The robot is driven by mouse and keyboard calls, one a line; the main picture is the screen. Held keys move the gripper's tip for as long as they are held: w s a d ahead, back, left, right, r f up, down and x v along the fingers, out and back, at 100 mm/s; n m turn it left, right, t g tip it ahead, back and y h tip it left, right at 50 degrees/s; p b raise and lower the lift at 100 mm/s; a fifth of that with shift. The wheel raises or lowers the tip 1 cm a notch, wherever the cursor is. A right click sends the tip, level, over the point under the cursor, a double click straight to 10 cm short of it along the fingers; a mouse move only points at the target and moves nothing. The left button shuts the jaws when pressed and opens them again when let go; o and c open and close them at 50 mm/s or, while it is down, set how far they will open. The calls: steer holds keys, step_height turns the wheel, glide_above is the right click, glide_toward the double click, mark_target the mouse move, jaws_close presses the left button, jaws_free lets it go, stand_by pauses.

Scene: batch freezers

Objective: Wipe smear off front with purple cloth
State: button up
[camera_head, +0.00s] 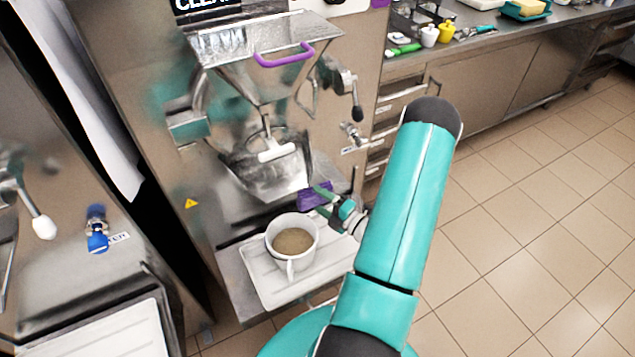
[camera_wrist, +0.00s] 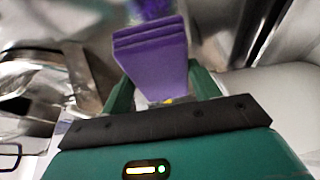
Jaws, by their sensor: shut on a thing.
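My gripper (camera_head: 328,201) is shut on a folded purple cloth (camera_head: 314,196), which it holds close to the lower front of the steel batch freezer (camera_head: 225,215), right of the spout and just above the white cup. In the wrist view the cloth (camera_wrist: 152,52) sticks out between the green fingers of my gripper (camera_wrist: 160,88). I cannot tell whether the cloth touches the machine. A purple patch beyond the cloth in the wrist view may be its reflection. No smear can be clearly told from the reflections on the steel front.
A white cup (camera_head: 292,242) with brown liquid stands on a white tray (camera_head: 258,278) below the spout. A hopper with a purple handle (camera_head: 284,57) and a lever (camera_head: 355,100) project above. Another machine (camera_head: 75,270) stands left. Tiled floor at right is clear.

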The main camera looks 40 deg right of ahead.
steer(key=shift+w, duration=0.15)
steer(key=w+d, duration=0.1)
steer(key=w, duration=0.5)
steer(key=shift+w+d, duration=0.15)
steer(key=shift+d, duration=0.25)
steer(key=shift+w+d, duration=0.15)
steer(key=shift+w, duration=0.35)
steer(key=shift+w+d, duration=0.15)
steer(key=shift+w, duration=0.35)
stand_by(0.4)
steer(key=shift+d, duration=0.1)
steer(key=d, duration=0.2)
steer(key=s+d, duration=0.1)
steer(key=shift+d, duration=0.35)
steer(key=shift+a, duration=0.1)
steer(key=a, duration=0.2)
steer(key=w+a, duration=0.1)
steer(key=shift+w+a, duration=0.1)
steer(key=shift+a, duration=0.3)
